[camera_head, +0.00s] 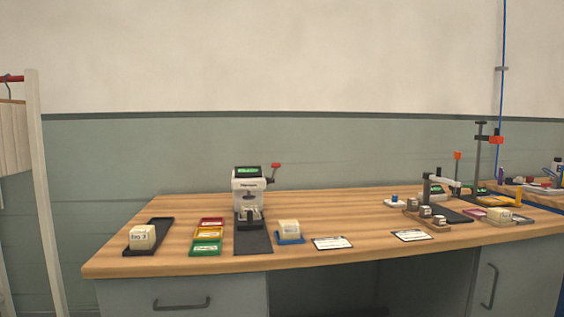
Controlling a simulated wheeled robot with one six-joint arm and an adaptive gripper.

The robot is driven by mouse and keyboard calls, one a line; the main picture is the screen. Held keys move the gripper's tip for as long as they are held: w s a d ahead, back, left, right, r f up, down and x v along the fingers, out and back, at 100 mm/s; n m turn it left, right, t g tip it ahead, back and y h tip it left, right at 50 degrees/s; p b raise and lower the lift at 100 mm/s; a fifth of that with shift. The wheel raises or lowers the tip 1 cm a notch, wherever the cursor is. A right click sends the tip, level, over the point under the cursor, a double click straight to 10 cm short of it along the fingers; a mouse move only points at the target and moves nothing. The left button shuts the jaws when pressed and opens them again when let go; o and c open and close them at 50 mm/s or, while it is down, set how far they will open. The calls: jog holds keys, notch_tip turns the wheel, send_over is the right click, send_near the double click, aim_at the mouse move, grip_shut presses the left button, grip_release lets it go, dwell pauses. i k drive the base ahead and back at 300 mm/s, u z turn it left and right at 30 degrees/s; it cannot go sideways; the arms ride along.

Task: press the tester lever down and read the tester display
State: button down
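The tester (247,190) is a white upright machine on the wooden bench, left of the picture's middle. Its small green display (247,171) sits on top, lit, but the text is too small to read. The tester lever (272,174) sticks out at the right side of the head and slants up to a red knob (276,166). A dark part stands under the head, and I cannot tell whether a sample is in it. My gripper is not in view.
A dark mat (253,243) lies before the tester. Left are red, yellow and green trays (207,234) and a block labelled "Bag 3" (142,236) on a black tray. Right are a block on a blue tray (291,239) and white cards (333,243). More equipment crowds the right end.

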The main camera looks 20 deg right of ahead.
aim_at(274, 174)
jog(key=u, duration=1.25)
jog(key=i, duration=0.9)
jog(key=z, duration=1.7)
